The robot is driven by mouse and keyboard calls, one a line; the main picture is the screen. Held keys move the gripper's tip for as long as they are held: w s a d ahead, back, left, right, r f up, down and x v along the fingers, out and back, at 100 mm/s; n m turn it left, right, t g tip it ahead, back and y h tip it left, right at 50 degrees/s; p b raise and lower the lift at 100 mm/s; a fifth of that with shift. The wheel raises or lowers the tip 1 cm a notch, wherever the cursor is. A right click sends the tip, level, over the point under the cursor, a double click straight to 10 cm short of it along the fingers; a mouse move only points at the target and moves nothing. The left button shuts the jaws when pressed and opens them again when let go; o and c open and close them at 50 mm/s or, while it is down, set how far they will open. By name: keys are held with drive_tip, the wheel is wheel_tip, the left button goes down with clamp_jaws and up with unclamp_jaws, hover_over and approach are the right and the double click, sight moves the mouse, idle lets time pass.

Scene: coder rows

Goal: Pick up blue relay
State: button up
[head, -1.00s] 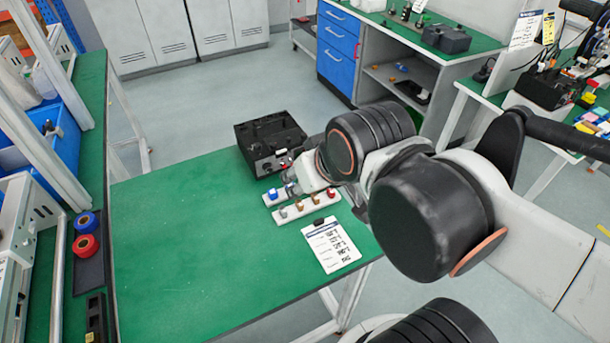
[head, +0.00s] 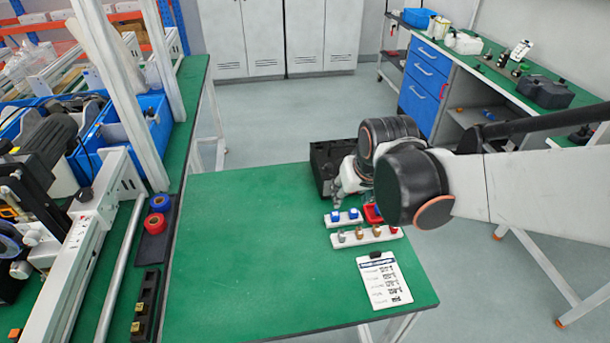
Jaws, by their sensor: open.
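Two small blue blocks stand on a white strip on the green table in the head view: the left blue block (head: 335,215) and the right blue block (head: 353,213). Either could be the blue relay; they are too small to tell apart. My gripper (head: 338,200) is open, just behind and above the blocks, with its fingers small and partly lost against the dark box. I cannot tell whether it touches anything. My arm comes in from the right and hides part of the area beside the blocks.
A red piece (head: 372,213) sits right of the blue blocks. A second white strip (head: 367,238) with several small coloured pieces lies in front. A black box (head: 322,165) stands behind my gripper. A clipboard sheet (head: 384,281) lies nearer. The table's left half (head: 240,240) is clear.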

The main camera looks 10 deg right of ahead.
approach(336, 216)
drive_tip(key=w+f+b, duration=0.1)
drive_tip(key=f+b, duration=0.2)
drive_tip(key=shift+w+a+g, duration=0.15)
drive_tip(key=shift+w+g, duration=0.25)
drive_tip(key=shift+b+x, duration=1.5)
drive_tip(key=shift+x, duration=1.15)
drive_tip(key=shift+r, duration=0.1)
drive_tip(key=c, duration=1)
drive_tip(key=shift+r, duration=0.15)
drive_tip(key=shift+c, duration=0.2)
